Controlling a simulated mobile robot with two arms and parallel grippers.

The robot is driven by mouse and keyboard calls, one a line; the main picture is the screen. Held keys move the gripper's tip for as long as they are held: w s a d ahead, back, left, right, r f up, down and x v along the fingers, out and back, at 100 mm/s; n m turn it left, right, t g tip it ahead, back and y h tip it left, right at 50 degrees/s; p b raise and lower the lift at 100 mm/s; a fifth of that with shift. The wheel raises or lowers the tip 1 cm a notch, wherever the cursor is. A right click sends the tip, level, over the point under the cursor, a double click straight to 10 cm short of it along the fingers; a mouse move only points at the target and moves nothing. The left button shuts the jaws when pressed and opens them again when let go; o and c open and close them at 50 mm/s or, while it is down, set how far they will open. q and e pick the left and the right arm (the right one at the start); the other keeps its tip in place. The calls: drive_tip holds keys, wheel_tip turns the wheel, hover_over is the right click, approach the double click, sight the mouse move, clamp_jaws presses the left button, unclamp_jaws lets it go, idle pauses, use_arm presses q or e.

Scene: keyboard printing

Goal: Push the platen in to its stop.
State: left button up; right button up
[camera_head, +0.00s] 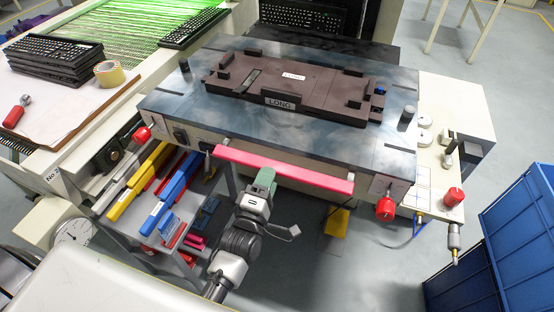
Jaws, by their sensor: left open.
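The platen (200,118) is a dark steel-blue plate at the centre of the head view. A brown fixture (230,82) marked "LONG" lies on top of it. A pink-red bar (315,178) runs along the platen's front side. My left gripper (266,177), with grey-green fingers, is at the bar's front edge, left of the bar's middle. It is open; I cannot tell whether it touches the bar. The fingertips are partly hidden. My right gripper is not in view.
Red knobs (386,208) and (142,134) sit at the platen's front corners. Blue crates (520,240) stand at right. A keyboard stack (55,58) and tape roll (109,74) lie at left. Yellow and blue bars (140,185) lie below left. Open floor shows below the platen.

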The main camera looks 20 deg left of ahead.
sight(276, 161)
use_arm(q)
drive_tip(key=x, duration=0.5)
drive_tip(key=shift+w, duration=0.2)
clamp_jaws()
